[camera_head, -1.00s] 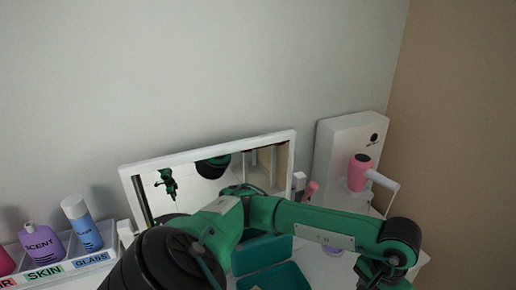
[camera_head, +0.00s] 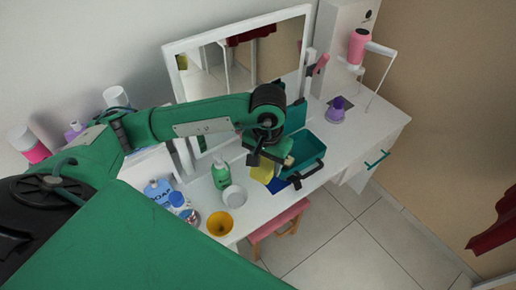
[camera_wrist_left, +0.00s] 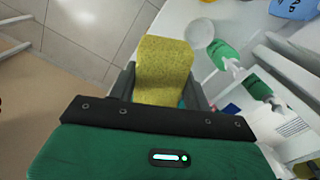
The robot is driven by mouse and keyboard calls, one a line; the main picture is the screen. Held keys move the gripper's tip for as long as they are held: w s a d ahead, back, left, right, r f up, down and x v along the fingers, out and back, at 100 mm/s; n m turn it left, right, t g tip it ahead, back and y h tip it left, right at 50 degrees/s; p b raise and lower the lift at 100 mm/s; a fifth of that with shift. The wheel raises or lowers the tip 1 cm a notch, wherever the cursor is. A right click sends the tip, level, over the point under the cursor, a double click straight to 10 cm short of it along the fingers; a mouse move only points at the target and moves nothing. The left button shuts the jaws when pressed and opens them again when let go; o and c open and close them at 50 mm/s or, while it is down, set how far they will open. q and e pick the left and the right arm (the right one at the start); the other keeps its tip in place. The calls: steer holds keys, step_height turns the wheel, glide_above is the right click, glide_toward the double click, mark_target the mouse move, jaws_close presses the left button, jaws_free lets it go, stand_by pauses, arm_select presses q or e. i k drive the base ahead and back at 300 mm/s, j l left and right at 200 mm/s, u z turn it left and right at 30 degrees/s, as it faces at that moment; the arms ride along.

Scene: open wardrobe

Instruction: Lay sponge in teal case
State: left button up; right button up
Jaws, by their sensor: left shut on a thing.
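The yellow sponge (camera_head: 263,173) is between the jaws of my left gripper (camera_head: 272,160), above the front part of the dressing table. In the left wrist view the sponge (camera_wrist_left: 163,68) sticks out past the two dark fingers of the left gripper (camera_wrist_left: 162,95), which is shut on it. The teal case (camera_head: 308,152) stands open on the table just right of the gripper, its lid raised at the back. The sponge is outside the case, to its left. My arm and gripper hide part of the case's left side. My right gripper is not in view.
A green bottle (camera_head: 221,174), a white round dish (camera_head: 234,195) and an orange bowl (camera_head: 220,223) stand left of the gripper. The mirror (camera_head: 240,60) rises behind. A pink stool (camera_head: 278,220) is below the front edge.

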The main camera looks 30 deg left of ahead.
mark_target(305, 150)
steer(key=i+l+u, duration=0.1)
steer(key=u, duration=1.4)
steer(key=i+l, duration=0.15)
steer(key=l, duration=0.25)
steer(key=i+l, duration=0.1)
steer(key=l, duration=0.25)
steer(key=i+l, duration=0.15)
steer(key=l, duration=0.25)
steer(key=i+l+u, duration=0.1)
steer(key=l, duration=0.3)
steer(key=i+l, duration=0.1)
steer(key=l, duration=0.3)
steer(key=i+l, duration=0.15)
steer(key=l, duration=0.25)
steer(key=i+l, duration=0.1)
steer(key=l, duration=0.25)
